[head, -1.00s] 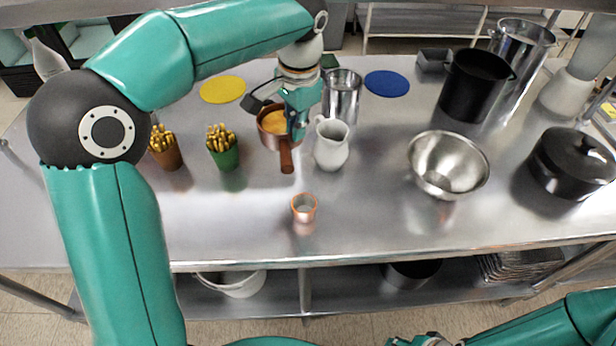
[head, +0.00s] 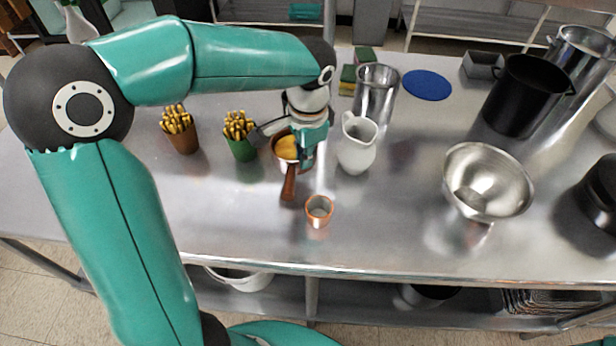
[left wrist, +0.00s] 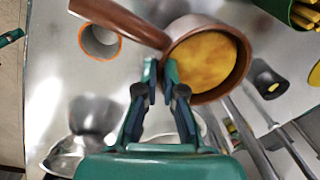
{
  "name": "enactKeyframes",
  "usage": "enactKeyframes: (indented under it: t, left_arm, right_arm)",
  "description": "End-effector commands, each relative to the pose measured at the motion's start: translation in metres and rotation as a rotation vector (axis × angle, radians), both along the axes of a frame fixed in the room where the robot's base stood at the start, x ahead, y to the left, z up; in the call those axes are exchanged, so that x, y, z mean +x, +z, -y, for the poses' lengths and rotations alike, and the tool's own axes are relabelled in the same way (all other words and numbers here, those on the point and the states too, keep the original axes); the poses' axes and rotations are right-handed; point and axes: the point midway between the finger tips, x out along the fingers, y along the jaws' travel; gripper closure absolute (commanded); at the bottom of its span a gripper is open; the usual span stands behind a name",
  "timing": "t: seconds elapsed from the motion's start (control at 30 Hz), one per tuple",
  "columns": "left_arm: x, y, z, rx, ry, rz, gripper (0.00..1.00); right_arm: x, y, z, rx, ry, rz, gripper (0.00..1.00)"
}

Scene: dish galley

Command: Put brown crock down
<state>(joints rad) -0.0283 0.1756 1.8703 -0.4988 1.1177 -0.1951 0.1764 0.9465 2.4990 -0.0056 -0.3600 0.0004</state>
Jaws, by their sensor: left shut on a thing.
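The brown crock (head: 283,147) is a round pan-like pot with a long brown handle and yellow contents. It is near the middle of the steel table in the head view and shows from above in the left wrist view (left wrist: 225,93). My left gripper (head: 306,160) is shut on its near rim, beside the handle's root. In the left wrist view the fingertips (left wrist: 163,72) meet the rim. The crock looks level; I cannot tell whether its base touches the table.
A white jug (head: 356,150) stands close right of the crock and a small copper cup (head: 319,210) in front. Green (head: 241,148) and brown (head: 186,140) holders with yellow sticks stand left. A steel bowl (head: 487,180) is right. The front left of the table is clear.

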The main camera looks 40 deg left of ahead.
Motion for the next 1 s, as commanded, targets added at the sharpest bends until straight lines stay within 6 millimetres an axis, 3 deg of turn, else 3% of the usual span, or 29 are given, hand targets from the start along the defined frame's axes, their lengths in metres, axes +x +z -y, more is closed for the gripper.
enactKeyframes:
  t: [0.1, 0.33, 0.6, 0.97, 1.0]
  left_arm:
    - [-0.001, -0.017, -0.001, -0.001, 0.002, -0.001, 1.0]
    - [-0.001, -0.032, -0.001, 0.001, 0.002, 0.0, 1.0]
    - [-0.001, -0.065, -0.001, 0.0, 0.003, -0.001, 1.0]
    - [0.0, -0.07, -0.001, 0.0, 0.003, 0.003, 1.0]
    - [-0.001, -0.07, -0.001, -0.001, 0.003, 0.001, 0.9]
  right_arm:
    - [0.0, 0.0, 0.0, 0.0, 0.0, 0.0, 0.5]
    - [0.0, 0.0, 0.0, 0.0, 0.0, 0.0, 0.5]
    - [0.0, -0.001, 0.0, 0.0, 0.0, 0.0, 0.5]
    - [0.0, -0.003, 0.0, 0.0, 0.0, 0.0, 0.5]
    - [0.0, -0.003, 0.0, 0.0, 0.0, 0.0, 0.5]
